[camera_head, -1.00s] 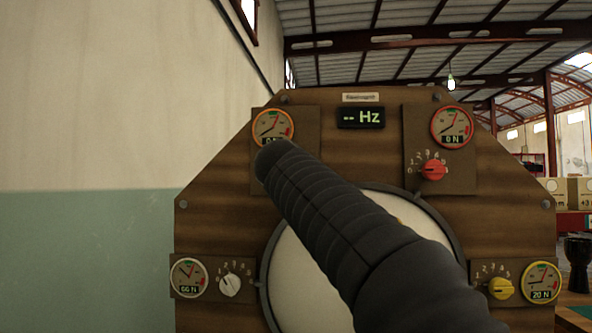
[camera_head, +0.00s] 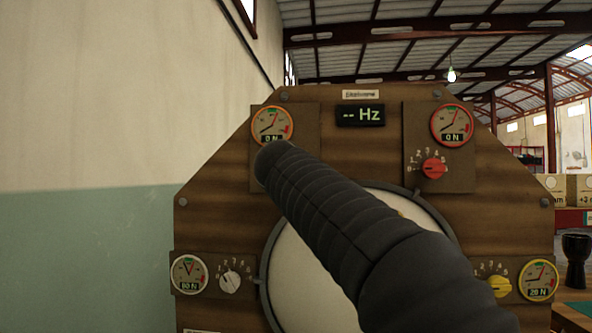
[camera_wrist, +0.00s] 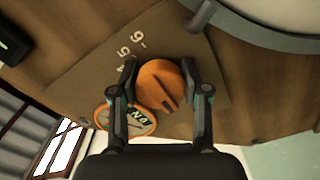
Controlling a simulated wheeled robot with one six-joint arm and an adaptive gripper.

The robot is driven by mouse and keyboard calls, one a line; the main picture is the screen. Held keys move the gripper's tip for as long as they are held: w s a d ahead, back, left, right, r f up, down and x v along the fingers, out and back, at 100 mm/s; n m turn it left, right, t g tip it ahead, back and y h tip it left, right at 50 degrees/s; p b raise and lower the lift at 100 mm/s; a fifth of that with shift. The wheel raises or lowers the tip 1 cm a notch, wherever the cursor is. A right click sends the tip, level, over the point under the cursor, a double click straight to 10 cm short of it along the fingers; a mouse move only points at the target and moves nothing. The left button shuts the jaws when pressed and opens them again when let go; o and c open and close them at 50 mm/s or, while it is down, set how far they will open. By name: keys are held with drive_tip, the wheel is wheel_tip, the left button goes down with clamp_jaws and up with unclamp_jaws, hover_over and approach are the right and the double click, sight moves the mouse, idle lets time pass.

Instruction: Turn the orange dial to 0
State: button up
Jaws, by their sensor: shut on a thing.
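The orange dial (camera_wrist: 160,85) is a round knob with a dark slot-like mark, on a brown panel. In the wrist view my gripper (camera_wrist: 156,70) has one finger on each side of it and is shut on it. The printed numbers 4, 5 and 6 show at the dial's upper left; the lower numbers are hidden, and I cannot tell the exact setting. The orange-rimmed gauge (camera_wrist: 128,119) lies just below it in that view. In the head view this gauge (camera_head: 272,125) reads 0 N, and my arm hides the orange dial.
The wooden board also carries a red dial (camera_head: 434,169), a white dial (camera_head: 230,281) and a yellow dial (camera_head: 499,287), each with a gauge. A pale drumhead (camera_head: 305,270) is behind my arm. A wall is at the left.

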drive_tip(key=o, duration=1.2)
drive_tip(key=shift+c, duration=0.2)
drive_tip(key=shift+s, duration=0.1)
drive_tip(key=s, duration=1.1)
drive_tip(key=shift+s+a, duration=0.25)
drive_tip(key=shift+s, duration=0.15)
